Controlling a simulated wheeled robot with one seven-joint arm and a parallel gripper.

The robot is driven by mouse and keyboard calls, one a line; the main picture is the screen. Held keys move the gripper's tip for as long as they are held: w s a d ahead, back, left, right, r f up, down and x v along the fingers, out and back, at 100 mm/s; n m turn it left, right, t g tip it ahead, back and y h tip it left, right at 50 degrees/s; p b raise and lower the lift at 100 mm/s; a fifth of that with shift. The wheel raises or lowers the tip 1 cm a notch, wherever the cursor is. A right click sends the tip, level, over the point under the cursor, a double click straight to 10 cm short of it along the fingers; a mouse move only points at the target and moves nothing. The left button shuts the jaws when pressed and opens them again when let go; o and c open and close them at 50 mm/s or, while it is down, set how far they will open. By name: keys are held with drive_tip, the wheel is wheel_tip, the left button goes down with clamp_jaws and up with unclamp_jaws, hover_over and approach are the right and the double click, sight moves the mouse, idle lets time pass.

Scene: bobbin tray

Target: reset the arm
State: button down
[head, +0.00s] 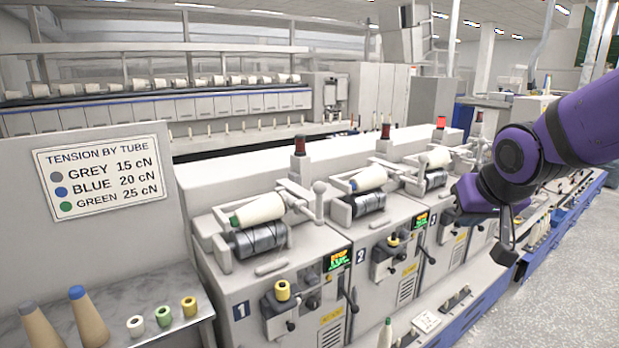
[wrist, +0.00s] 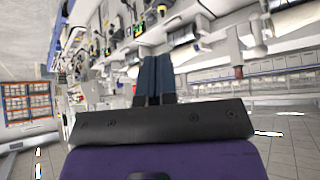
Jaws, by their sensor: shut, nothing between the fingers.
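My purple arm reaches in from the right edge of the head view, bent at a dark joint, with its end in front of the machine row at right. My gripper's two dark fingers (wrist: 154,80) stand side by side with no gap in the wrist view. They are shut and hold nothing. The wrist picture is strongly tilted, with the machines across its top. In the head view the fingers are hard to make out against the dark wrist.
Winding units with cones, drums and red lamps (head: 299,146) run along the middle. A tension sign (head: 101,171) stands at left above a metal table (head: 150,290) with cones (head: 88,318) and small bobbins (head: 163,316). Open floor (head: 560,300) lies at right.

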drive_tip(key=s+d+r+g, duration=0.1)
drive_tip(key=s+r, duration=0.1)
drive_tip(key=s, duration=0.7)
drive_tip(key=s+d+r+g, duration=0.1)
drive_tip(key=s+d+r, duration=0.1)
drive_tip(key=s, duration=0.7)
drive_tip(key=shift+r, duration=0.45)
idle(4.9)
